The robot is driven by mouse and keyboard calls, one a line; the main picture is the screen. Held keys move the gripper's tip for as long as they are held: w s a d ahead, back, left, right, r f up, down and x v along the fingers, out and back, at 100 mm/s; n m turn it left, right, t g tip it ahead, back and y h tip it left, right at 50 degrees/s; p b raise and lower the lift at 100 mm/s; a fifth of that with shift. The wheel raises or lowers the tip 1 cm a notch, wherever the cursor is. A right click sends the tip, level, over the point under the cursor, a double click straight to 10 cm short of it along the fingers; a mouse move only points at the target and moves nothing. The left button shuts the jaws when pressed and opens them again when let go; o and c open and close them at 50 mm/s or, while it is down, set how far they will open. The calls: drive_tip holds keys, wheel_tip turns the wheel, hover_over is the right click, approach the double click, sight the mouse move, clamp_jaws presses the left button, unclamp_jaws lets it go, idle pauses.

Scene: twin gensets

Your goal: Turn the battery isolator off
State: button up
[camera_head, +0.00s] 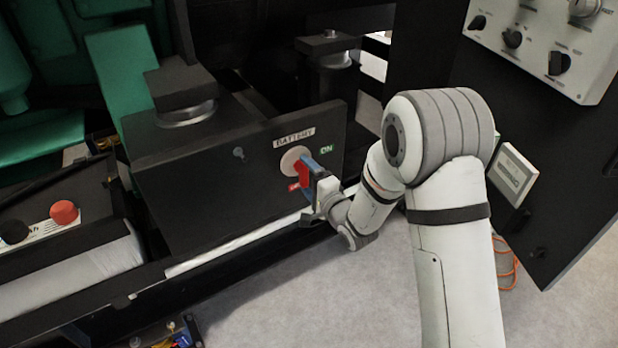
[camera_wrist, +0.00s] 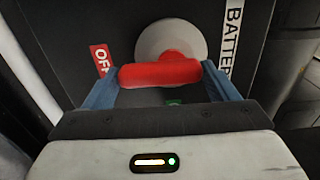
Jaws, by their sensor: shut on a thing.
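The battery isolator has a pale round disc (camera_head: 291,159) and a red handle (camera_head: 303,172) on a dark panel. My gripper (camera_head: 312,174) is shut on the handle. In the wrist view the red handle (camera_wrist: 160,74) lies level between the two blue fingers (camera_wrist: 160,80), one at each end. The handle's left end there is close to the red OFF label (camera_wrist: 102,58). The green ON label (camera_head: 327,149) is to the right of the disc in the head view; in the wrist view it is mostly hidden by my gripper.
A BATTERY label (camera_head: 295,136) is above the disc. A battery (camera_head: 60,225) with red and black terminals stands at the left. A control panel (camera_head: 545,40) with knobs is at the upper right, on a black door. Grey floor lies below.

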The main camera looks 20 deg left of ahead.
drive_tip(key=shift+f, duration=0.1)
drive_tip(key=o, duration=0.9)
drive_tip(key=shift+o, duration=0.2)
drive_tip(key=p+v, duration=0.1)
drive_tip(key=v, duration=0.7)
drive_tip(key=shift+a, duration=0.1)
